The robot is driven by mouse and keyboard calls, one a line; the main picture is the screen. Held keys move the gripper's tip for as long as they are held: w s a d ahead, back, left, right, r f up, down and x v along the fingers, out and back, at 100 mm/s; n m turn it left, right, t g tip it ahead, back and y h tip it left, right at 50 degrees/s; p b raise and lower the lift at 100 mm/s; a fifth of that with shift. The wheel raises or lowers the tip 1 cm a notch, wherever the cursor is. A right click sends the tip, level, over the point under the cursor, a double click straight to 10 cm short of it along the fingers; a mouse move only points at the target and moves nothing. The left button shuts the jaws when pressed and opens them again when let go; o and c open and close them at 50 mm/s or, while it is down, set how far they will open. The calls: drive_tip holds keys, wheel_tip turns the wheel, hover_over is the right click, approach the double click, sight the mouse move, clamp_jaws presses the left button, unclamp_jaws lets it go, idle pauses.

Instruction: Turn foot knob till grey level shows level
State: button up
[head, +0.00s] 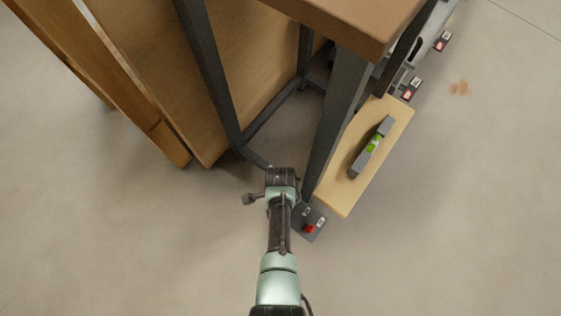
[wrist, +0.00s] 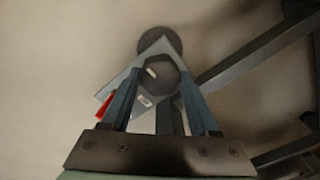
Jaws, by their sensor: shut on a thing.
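The grey level (head: 359,163) lies on a light wooden board with its green vial (head: 374,143) facing up. The bubble is too small to read. In the wrist view, the dark six-sided foot knob (wrist: 157,78) sits between the two blue fingers of my gripper (wrist: 160,72). My gripper is shut on the knob, and a dark round disc (wrist: 160,40) shows beyond it. In the head view, my gripper (head: 281,177) is low beside the foot of the bench leg, and the arm and gripper hide the knob there.
A grey plate (head: 299,227) with red and white marks is by the near leg (head: 336,120). More such plates (head: 411,88) lie farther back right. The brown bench top (head: 350,20) overhangs above. Wooden panels (head: 120,75) stand at left. The floor (head: 450,220) at right is clear.

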drive_tip(key=shift+m+p, duration=0.3)
drive_tip(key=shift+m, duration=0.8)
drive_tip(key=o, duration=1.4)
drive_tip(key=shift+r, duration=0.1)
wheel_tip(320, 180, up, 13)
drive_tip(key=p, duration=0.9)
